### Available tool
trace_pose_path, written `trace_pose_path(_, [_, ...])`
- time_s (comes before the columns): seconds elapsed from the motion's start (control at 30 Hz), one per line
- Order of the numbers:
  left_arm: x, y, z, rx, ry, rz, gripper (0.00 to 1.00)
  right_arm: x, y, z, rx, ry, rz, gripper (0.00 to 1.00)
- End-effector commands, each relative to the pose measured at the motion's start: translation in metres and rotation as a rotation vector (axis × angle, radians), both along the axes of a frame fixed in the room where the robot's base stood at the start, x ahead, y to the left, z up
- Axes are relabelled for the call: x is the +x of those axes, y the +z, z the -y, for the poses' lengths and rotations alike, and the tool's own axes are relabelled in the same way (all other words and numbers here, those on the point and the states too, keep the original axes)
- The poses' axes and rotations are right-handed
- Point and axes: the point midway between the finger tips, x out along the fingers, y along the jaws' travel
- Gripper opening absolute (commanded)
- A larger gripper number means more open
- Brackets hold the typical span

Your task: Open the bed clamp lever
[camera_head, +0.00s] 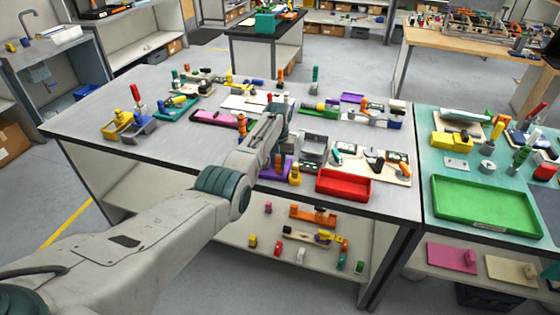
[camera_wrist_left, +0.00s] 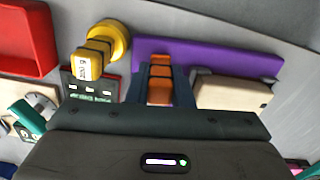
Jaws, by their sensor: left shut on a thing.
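My left gripper (camera_head: 277,152) reaches over the near edge of the table and points down. In the left wrist view its fingers (camera_wrist_left: 160,98) are shut on an orange handle (camera_wrist_left: 160,72) with dark bands. The handle stands by a purple base (camera_wrist_left: 215,58); in the head view the purple base (camera_head: 268,171) lies under the gripper. A yellow handle (camera_wrist_left: 92,58) with dark bands and a small white label stands beside it, and it also shows in the head view (camera_head: 295,173). I cannot read which handle is the bed clamp lever. My right gripper is not in view.
A red tray (camera_head: 343,186) lies right of the gripper at the table's front edge. A grey block (camera_head: 312,147) and a beige board (camera_head: 385,166) with small parts are close by. Many other fixtures crowd the table; its front left is bare.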

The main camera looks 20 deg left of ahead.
Motion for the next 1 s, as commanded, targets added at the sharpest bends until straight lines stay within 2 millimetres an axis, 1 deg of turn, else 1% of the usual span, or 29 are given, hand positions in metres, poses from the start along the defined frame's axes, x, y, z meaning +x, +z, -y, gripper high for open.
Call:
trace_pose_path(0.03, [0.000, 0.002, -0.003, 0.002, -0.014, 0.001, 0.00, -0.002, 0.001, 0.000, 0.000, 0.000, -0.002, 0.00])
trace_pose_path(0.27, [0.000, 0.001, -0.003, 0.003, -0.033, 0.000, 0.00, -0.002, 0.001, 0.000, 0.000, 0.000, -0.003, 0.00])
trace_pose_path(0.3, [0.000, 0.001, -0.004, 0.003, -0.033, 0.000, 0.26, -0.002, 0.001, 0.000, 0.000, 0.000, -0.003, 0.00])
trace_pose_path(0.37, [0.000, 0.000, -0.003, 0.003, -0.033, 0.000, 0.37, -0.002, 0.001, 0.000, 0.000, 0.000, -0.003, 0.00])
trace_pose_path(0.4, [0.000, 0.000, -0.003, 0.002, -0.033, 0.000, 0.42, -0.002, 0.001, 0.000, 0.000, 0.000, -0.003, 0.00])
trace_pose_path(0.67, [0.000, 0.000, -0.002, 0.001, -0.033, 0.000, 0.42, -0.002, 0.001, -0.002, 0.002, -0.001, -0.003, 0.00])
trace_pose_path(0.77, [0.000, 0.005, -0.002, 0.001, -0.033, 0.001, 0.42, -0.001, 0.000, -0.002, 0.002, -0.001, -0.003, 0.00])
trace_pose_path(0.87, [0.001, 0.016, -0.002, 0.001, -0.033, 0.002, 0.42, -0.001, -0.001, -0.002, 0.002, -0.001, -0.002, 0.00])
trace_pose_path(0.97, [0.001, 0.033, -0.003, 0.002, -0.032, 0.005, 0.42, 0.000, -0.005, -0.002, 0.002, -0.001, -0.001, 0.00])
trace_pose_path(1.0, [0.001, 0.041, -0.003, 0.002, -0.032, 0.006, 0.42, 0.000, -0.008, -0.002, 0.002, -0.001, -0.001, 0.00])
